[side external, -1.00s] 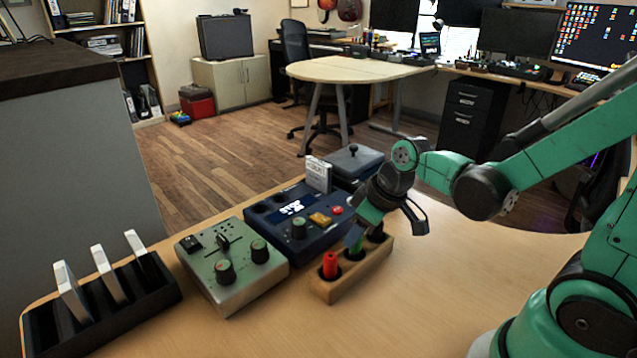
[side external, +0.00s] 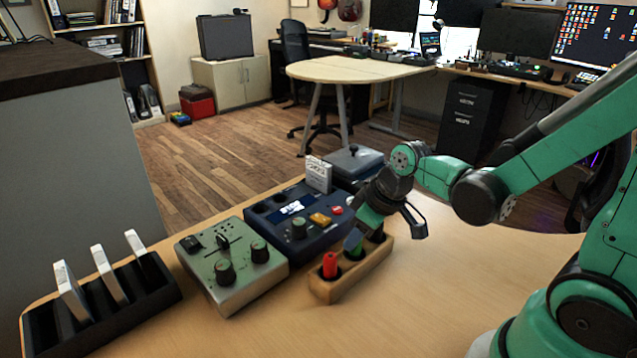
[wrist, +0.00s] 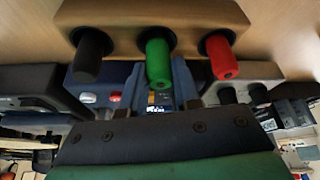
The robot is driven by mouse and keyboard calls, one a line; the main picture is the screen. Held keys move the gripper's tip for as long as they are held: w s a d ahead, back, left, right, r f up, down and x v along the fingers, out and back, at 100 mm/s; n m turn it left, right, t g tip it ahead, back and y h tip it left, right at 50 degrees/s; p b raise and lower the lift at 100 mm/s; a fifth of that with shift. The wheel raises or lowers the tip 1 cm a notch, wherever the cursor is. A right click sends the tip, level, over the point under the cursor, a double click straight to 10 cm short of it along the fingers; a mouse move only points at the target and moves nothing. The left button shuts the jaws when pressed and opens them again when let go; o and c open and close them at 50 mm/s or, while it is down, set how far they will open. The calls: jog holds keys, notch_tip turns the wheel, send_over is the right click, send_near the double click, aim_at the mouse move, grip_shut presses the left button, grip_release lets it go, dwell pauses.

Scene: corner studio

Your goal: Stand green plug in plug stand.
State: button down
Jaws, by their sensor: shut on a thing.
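The wooden plug stand (side external: 348,284) sits on the table in the side view, right of the control boxes. It also shows at the top of the wrist view (wrist: 199,14). The green plug (wrist: 158,60) is upright in the middle hole, between a red plug (side external: 330,265) and a black plug (wrist: 91,56). In the side view it is mostly hidden by my gripper (side external: 356,242). My gripper is shut on the green plug, one finger on each side of it, just above the stand. I cannot tell whether the plug is fully seated.
A green control box (side external: 230,265) and a dark blue device (side external: 290,222) stand close left of the stand. A black rack (side external: 110,308) with white upright pieces is at far left.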

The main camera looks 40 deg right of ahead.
jog(key=shift+f, duration=0.35)
jog(key=c, duration=0.6)
grip_release()
jog(key=shift+o, duration=0.2)
jog(key=shift+r, duration=3)
jog(key=shift+r, duration=2.5)
